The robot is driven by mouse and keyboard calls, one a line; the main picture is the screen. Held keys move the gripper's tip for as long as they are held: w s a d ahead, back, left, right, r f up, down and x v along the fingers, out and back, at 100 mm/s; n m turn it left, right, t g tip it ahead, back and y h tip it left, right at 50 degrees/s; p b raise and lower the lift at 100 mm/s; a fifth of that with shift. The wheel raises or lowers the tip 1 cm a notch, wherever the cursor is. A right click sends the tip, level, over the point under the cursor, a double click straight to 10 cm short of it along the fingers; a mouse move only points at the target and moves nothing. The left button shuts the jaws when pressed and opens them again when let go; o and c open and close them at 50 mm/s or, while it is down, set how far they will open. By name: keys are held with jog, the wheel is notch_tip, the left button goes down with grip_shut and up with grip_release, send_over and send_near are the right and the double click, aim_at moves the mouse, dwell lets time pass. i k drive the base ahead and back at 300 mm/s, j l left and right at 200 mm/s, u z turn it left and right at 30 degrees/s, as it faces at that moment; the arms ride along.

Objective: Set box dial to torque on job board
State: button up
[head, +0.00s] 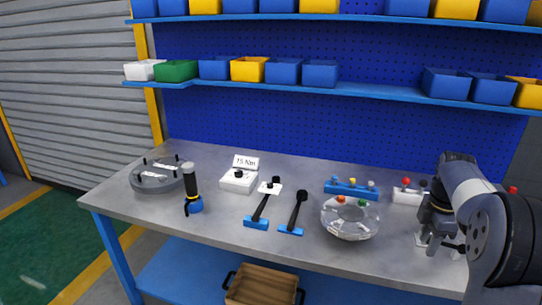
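A white box (239,186) with a black dial (239,174) on top stands on the left-middle of the bench. A white job board (245,162) reading "15 Nm" stands upright just behind it. The dial's pointer setting is too small to read. My gripper (440,248) is at the right end of the bench, pointing down, far from the box. Its fingers look spread apart with nothing visible between them.
Two black-handled tools with blue ends (291,231) lie right of the box. A black and blue torch-like tool (192,190) and a grey flanged disc (157,177) are left. A clear domed shell (350,220), a blue block with knobs (351,188) and a white knob box (408,196) stand right.

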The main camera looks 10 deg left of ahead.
aim_at(238, 174)
jog(key=i+j, duration=0.25)
jog(key=j, duration=0.2)
jog(key=i+j, duration=0.2)
jog(key=j, duration=0.3)
jog(key=i+j+u, duration=0.1)
jog(key=i+j, duration=0.15)
jog(key=j, duration=0.2)
jog(key=i+j, duration=0.2)
jog(key=j, duration=0.25)
jog(key=i+j+u, duration=0.1)
jog(key=i+j, duration=0.15)
jog(key=j, duration=0.2)
jog(key=i+j, duration=0.25)
jog(key=j, duration=0.2)
